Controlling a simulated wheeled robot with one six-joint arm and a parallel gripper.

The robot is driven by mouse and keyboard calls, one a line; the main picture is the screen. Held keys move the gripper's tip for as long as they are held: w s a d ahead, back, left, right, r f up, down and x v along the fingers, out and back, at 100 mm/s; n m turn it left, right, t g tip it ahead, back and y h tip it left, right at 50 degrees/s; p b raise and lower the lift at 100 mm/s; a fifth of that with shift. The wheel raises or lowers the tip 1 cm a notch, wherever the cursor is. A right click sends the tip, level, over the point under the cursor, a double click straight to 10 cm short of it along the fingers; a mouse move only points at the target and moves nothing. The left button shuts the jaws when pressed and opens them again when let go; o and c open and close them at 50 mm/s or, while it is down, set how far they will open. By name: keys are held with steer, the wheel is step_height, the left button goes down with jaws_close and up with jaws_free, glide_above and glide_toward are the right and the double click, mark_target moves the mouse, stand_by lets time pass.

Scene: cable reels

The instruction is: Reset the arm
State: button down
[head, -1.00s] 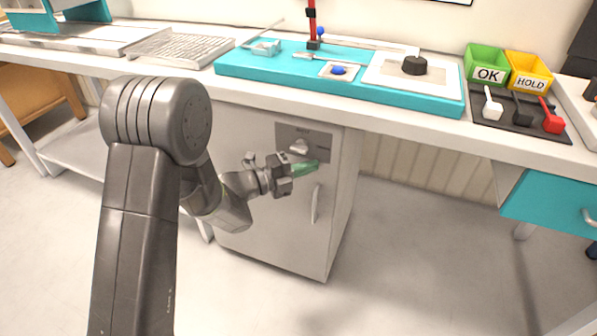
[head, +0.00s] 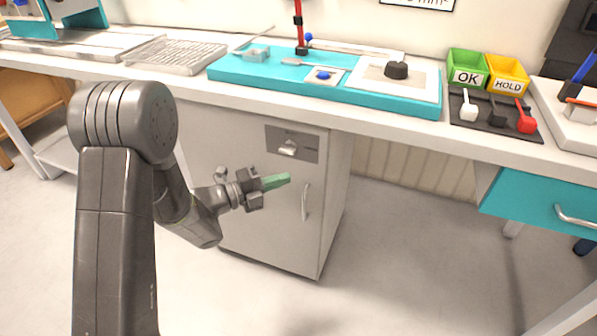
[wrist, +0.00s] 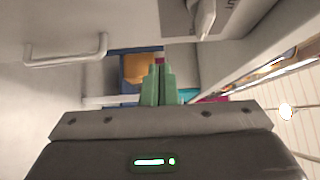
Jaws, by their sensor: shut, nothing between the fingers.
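My gripper (head: 277,182) has green fingers and is in front of the grey cabinet (head: 265,235) under the bench, in the head view. Its fingers are together and empty, pointing right, below the cabinet's latch panel (head: 291,143) and left of its vertical handle (head: 305,202). In the wrist view the green fingers (wrist: 159,84) show closed side by side. The cabinet handle (wrist: 66,52) is at upper left there, and part of the latch (wrist: 203,20) is at the top. The cabinet door looks shut.
On the bench lie a teal board (head: 260,80), green OK bin (head: 467,66), yellow HOLD bin (head: 508,75) and a dark mat with small coloured tools. A teal drawer (head: 540,205) is at right. The floor (head: 400,250) right of the cabinet is clear.

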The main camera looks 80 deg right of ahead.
steer(key=p+v, duration=0.1)
steer(key=v, duration=0.5)
steer(key=shift+w+a, duration=0.2)
steer(key=shift+w, duration=0.15)
steer(key=b, duration=0.3)
glide_toward(313, 165)
steer(key=shift+x, duration=2.4)
steer(key=shift+a, duration=0.1)
